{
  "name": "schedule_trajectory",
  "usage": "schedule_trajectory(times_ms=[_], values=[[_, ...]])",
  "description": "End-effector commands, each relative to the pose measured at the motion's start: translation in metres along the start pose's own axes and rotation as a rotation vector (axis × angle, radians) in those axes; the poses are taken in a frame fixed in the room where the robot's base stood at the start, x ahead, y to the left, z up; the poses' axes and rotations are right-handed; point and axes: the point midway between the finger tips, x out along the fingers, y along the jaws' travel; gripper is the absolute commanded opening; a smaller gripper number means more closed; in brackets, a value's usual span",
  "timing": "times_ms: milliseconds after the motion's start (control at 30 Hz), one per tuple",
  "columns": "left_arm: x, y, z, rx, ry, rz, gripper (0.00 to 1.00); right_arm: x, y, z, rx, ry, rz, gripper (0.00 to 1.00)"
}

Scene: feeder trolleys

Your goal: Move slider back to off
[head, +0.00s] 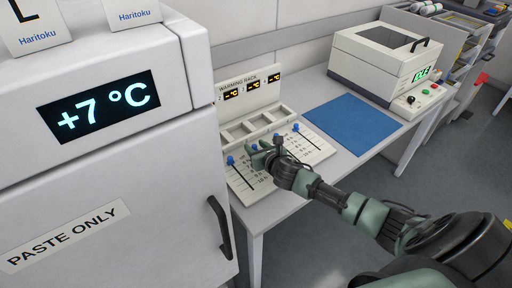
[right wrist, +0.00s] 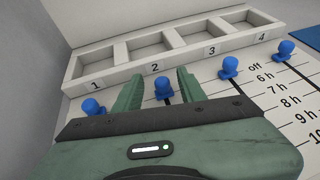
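The warming rack (head: 235,92) stands on the table, with a row of compartments numbered 1 to 3 and a further one. Blue slider knobs sit in front of them: knob 1 (right wrist: 92,106), knob 2 (right wrist: 163,88), knob 3 (right wrist: 229,67) and a rightmost knob (right wrist: 285,49). All sit in about one line at the compartment end of their slots; knob 3 is level with the "off" mark (right wrist: 254,67). My right gripper (right wrist: 158,90) is open, its fingers either side of knob 2; contact cannot be told. It partly hides the middle knobs in the head view (head: 264,150).
A white cabinet (head: 120,190) reading +7 °C stands close on the left, with a dark handle (head: 219,228). A blue mat (head: 352,122) lies right of the rack. A lidded machine (head: 375,65) stands behind it. The mat is clear.

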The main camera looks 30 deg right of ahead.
Motion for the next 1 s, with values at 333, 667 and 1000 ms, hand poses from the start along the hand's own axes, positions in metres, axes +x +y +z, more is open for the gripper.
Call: schedule_trajectory(times_ms=[333, 667, 1000], values=[[-0.002, -0.001, -0.009, 0.000, 0.013, -0.001, 0.83, -0.035, 0.000, -0.002, -0.003, 0.003, 0.001, 0.41], [-0.002, -0.001, -0.009, 0.000, 0.013, -0.002, 0.83, -0.076, 0.001, 0.000, -0.001, 0.001, 0.002, 0.41], [-0.002, -0.002, -0.008, 0.000, 0.012, -0.002, 0.83, -0.078, 0.001, 0.000, 0.000, 0.000, 0.001, 0.41]])
